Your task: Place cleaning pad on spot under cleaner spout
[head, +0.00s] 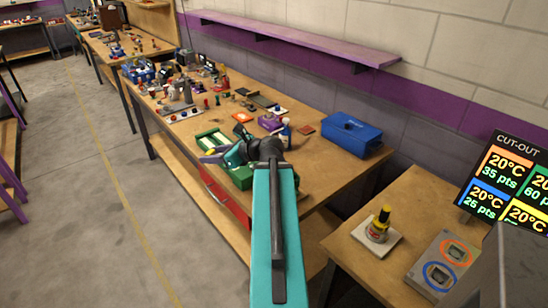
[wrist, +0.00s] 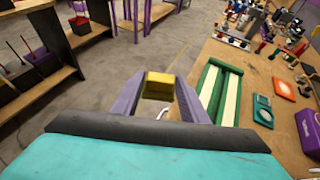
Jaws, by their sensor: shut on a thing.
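My gripper (head: 212,154) is above the front edge of the long workbench, with its purple fingers also showing in the wrist view (wrist: 159,90). It is shut on a small yellow block (wrist: 160,78), which looks like the cleaning pad; in the head view only a little yellow shows at the fingertips. A white and blue bottle (head: 286,134) stands on the bench beyond my arm. I cannot tell which one is the cleaner, and the spot under a spout is not identifiable.
A green frame with cream strips (wrist: 221,95) lies right of my gripper in the wrist view. Near it are a teal device (wrist: 262,110), an orange square (wrist: 284,90) and a purple box (wrist: 308,128). A blue toolbox (head: 352,136) stands at the bench's right end.

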